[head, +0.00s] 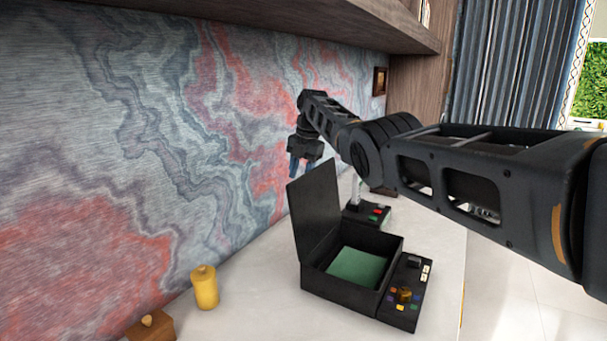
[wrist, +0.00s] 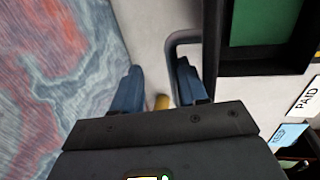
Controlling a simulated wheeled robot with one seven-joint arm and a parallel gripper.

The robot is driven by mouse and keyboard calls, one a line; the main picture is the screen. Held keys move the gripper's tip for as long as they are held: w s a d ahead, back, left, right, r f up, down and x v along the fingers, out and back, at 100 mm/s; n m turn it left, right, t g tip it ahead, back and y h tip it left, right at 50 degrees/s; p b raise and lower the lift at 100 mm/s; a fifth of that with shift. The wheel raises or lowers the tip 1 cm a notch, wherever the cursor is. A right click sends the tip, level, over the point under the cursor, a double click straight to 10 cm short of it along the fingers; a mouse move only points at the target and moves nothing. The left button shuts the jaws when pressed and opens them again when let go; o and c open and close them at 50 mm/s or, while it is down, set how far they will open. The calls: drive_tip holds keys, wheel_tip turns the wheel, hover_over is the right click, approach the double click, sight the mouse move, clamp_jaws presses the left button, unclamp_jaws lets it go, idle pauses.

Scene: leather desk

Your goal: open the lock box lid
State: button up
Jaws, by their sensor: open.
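The black lock box (head: 340,297) stands on the pale desk, with a green lining (head: 357,266) inside. Its lid (head: 315,211) stands up, tilted back towards the wall, and the inside is open to view. My gripper (head: 297,165) is beyond the lid's upper edge in the head view, fingers pointing down. In the wrist view my gripper (wrist: 158,85) has its two blue fingers apart with nothing held. The box's green inside (wrist: 262,22) shows at upper right there. A dark bent edge (wrist: 172,45) lies by the right finger; contact cannot be told.
A keypad panel (head: 405,294) adjoins the box's right side. A yellow canister (head: 204,287) and a wooden block (head: 153,327) stand at left. A small black device (head: 367,213) is behind the box. The patterned wall (head: 130,150) and wooden shelf (head: 300,18) bound the space.

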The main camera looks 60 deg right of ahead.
drive_tip(key=shift+o, duration=0.4)
drive_tip(key=shift+w+a+f, duration=0.2)
drive_tip(key=shift+a+f, duration=0.1)
drive_tip(key=shift+f, duration=0.4)
drive_tip(key=shift+r, duration=0.1)
drive_tip(key=r, duration=0.2)
drive_tip(key=s+r, duration=0.1)
drive_tip(key=r, duration=0.4)
drive_tip(key=shift+s+d+r, duration=0.15)
drive_tip(key=shift+d+r, duration=0.05)
drive_tip(key=shift+r, duration=0.1)
drive_tip(key=shift+s+d+r+b, duration=0.1)
drive_tip(key=shift+s+r+b, duration=0.15)
drive_tip(key=shift+r, duration=0.45)
drive_tip(key=shift+f, duration=0.1)
